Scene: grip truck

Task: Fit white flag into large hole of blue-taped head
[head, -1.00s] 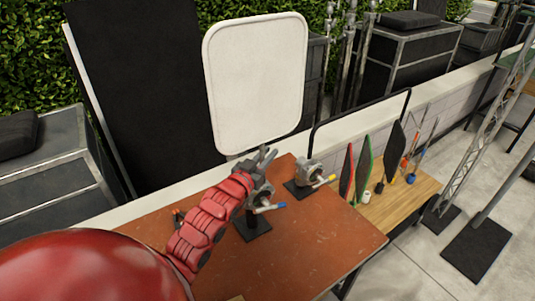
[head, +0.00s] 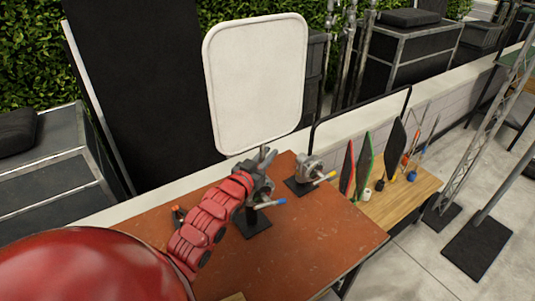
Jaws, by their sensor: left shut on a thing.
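The white flag (head: 255,85) is a large rounded white panel standing upright at top centre, with its lower edge just above my left gripper. My left gripper (head: 264,160) is shut on the flag's lower end; the stem and the grip itself are mostly hidden. The blue-taped head (head: 266,190) is a grey metal clamp with a blue-tipped handle on a black base, right beneath my gripper and partly covered by it. Its large hole is hidden, so I cannot tell whether the stem is in it. My right gripper is out of view.
A second grey head (head: 309,170) with a yellow-tipped handle stands to the right on the red-brown table (head: 310,235). Several flags, red- and green-edged and black, stand over a wooden table (head: 405,200). A black panel (head: 130,90) is behind left.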

